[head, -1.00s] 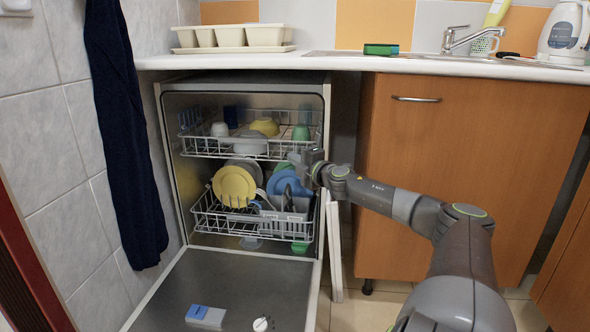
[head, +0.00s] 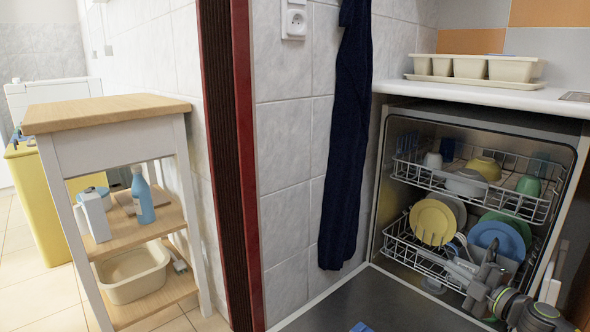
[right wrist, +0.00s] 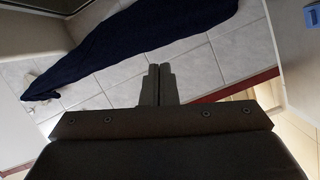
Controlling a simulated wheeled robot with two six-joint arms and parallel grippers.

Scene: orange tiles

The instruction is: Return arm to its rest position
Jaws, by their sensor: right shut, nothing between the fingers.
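My right gripper (head: 484,270) is at the lower right of the head view, in front of the dishwasher's lower rack (head: 415,250). Its arm comes in from the bottom right corner. In the right wrist view its two fingers (right wrist: 157,84) are together with nothing between them. The lower rack behind it holds a yellow plate (head: 433,222), a blue plate (head: 497,240) and other dishes. Part of the rack is hidden by the gripper. My left gripper is not in view.
The dishwasher door (head: 375,305) is folded down, open, at the bottom. A dark blue towel (head: 345,140) hangs on the tiled wall. A dark red door frame (head: 245,170) stands left of it. A wooden-topped trolley (head: 105,112) with shelves is at the left. A counter (head: 480,97) overhangs the dishwasher.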

